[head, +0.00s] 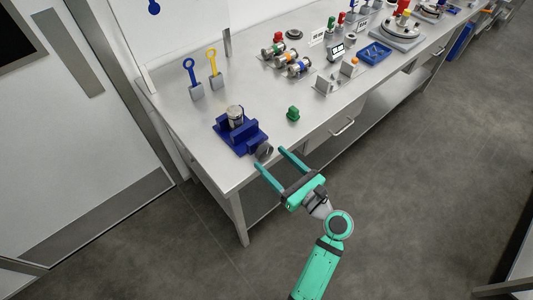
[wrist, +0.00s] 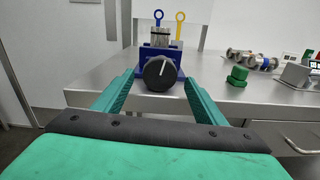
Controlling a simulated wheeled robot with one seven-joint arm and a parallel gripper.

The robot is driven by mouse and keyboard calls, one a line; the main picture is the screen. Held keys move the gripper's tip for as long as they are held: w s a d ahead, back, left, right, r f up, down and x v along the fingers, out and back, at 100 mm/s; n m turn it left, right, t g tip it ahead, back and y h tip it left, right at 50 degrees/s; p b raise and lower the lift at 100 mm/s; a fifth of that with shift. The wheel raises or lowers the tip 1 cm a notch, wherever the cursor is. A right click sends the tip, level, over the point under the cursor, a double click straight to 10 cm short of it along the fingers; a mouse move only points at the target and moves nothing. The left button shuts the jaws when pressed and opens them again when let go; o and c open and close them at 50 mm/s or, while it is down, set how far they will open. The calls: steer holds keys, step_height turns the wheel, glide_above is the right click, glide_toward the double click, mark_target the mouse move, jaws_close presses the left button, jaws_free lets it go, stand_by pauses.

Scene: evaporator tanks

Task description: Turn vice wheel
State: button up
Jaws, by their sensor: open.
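The blue vice (head: 240,136) stands near the left end of the steel bench. A silvery cylinder (head: 235,115) sits upright in it. Its dark round wheel (head: 264,152) faces the front edge of the bench. My green gripper (head: 269,159) is open and empty. In the wrist view its fingers (wrist: 160,84) lie to the left and right of the wheel, apart from it.
A green hex-shaped piece (head: 293,113) stands right of the vice. A blue (head: 191,78) and a yellow (head: 214,68) ring-topped handle stand behind it. Pipe fittings (head: 285,58) and a blue tray (head: 374,53) are farther right. A drawer handle (head: 343,126) juts from the bench front.

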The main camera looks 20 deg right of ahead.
mark_target(267, 154)
steer(key=shift+x, duration=1.95)
steer(key=shift+s, duration=0.1)
steer(key=shift+c, duration=0.2)
steer(key=c, duration=1)
steer(key=shift+n, duration=1.6)
steer(key=o, duration=1)
steer(key=shift+o, duration=0.2)
steer(key=shift+d, duration=0.1)
steer(key=v, duration=1)
steer(key=shift+s, duration=0.4)
steer(key=shift+d, duration=0.1)
